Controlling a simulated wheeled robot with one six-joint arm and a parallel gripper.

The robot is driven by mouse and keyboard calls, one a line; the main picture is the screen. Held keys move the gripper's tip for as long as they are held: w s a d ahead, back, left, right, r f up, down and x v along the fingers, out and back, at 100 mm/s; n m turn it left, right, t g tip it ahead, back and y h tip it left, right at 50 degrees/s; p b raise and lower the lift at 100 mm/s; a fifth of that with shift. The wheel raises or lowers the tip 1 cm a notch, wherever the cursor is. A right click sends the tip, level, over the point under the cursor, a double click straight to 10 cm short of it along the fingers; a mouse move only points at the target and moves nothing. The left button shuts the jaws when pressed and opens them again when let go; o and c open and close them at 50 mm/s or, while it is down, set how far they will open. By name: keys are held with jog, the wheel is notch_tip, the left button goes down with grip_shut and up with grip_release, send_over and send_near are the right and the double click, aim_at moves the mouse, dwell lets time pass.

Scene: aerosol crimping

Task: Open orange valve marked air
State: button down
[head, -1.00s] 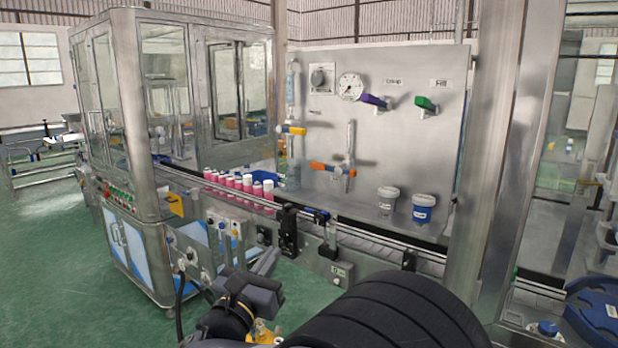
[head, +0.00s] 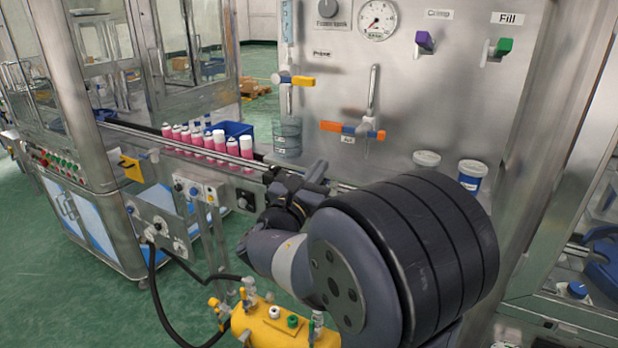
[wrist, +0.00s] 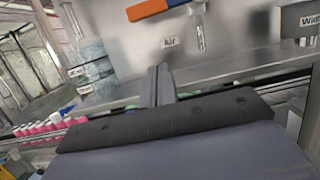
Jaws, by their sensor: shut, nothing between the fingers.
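The orange valve handle (head: 331,126) lies across a vertical pipe on the steel panel, above a small "Air" label (head: 348,141). In the wrist view the orange handle (wrist: 147,9) shows at the top edge, with the "Air" label (wrist: 169,42) below it. My gripper (wrist: 158,72) is shut with nothing between its fingers. It points toward the panel, below the handle and apart from it. In the head view my gripper (head: 318,171) is low in front of the panel, below and slightly left of the handle, partly hidden by my own arm.
A yellow valve handle (head: 301,80) sits up and left, purple (head: 424,40) and green (head: 503,46) ones up and right. Pink cans (head: 215,141) line the conveyor at left. Space before the handle looks clear.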

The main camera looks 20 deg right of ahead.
aim_at(346, 127)
jog(key=p+x, duration=0.1)
jog(key=x, duration=0.3)
jog(key=shift+s+r, duration=0.1)
jog(key=r, duration=0.1)
jog(key=r+p, duration=0.1)
jog(key=r, duration=0.1)
jog(key=shift+s+a+r+p, duration=0.15)
jog(key=shift+a+r+p, duration=0.15)
jog(key=shift+r+p, duration=0.05)
